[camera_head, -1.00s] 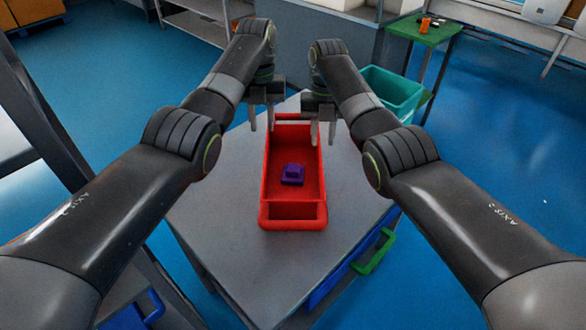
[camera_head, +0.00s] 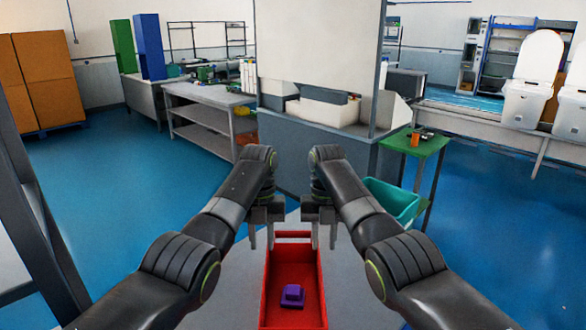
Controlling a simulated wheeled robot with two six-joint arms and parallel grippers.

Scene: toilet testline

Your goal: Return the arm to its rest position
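My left gripper (camera_head: 261,234) hangs above the far left side of the red tray, with its two fingers pointing down and apart. It is open and empty. My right gripper (camera_head: 323,234) hangs above the far right side of the tray, also open and empty. Both arms reach forward and mirror each other. The red tray (camera_head: 265,296) sits on a grey table top (camera_head: 232,280) below the grippers. A purple block (camera_head: 292,296) lies inside the tray, apart from both grippers. The near end of the tray is cut off by the picture's lower edge.
A teal bin (camera_head: 392,199) stands right of my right arm, beside a green table (camera_head: 428,150) with an orange item. A grey cabinet (camera_head: 310,160) stands straight ahead. A workbench (camera_head: 205,108) is at the back left. Blue floor is clear on both sides.

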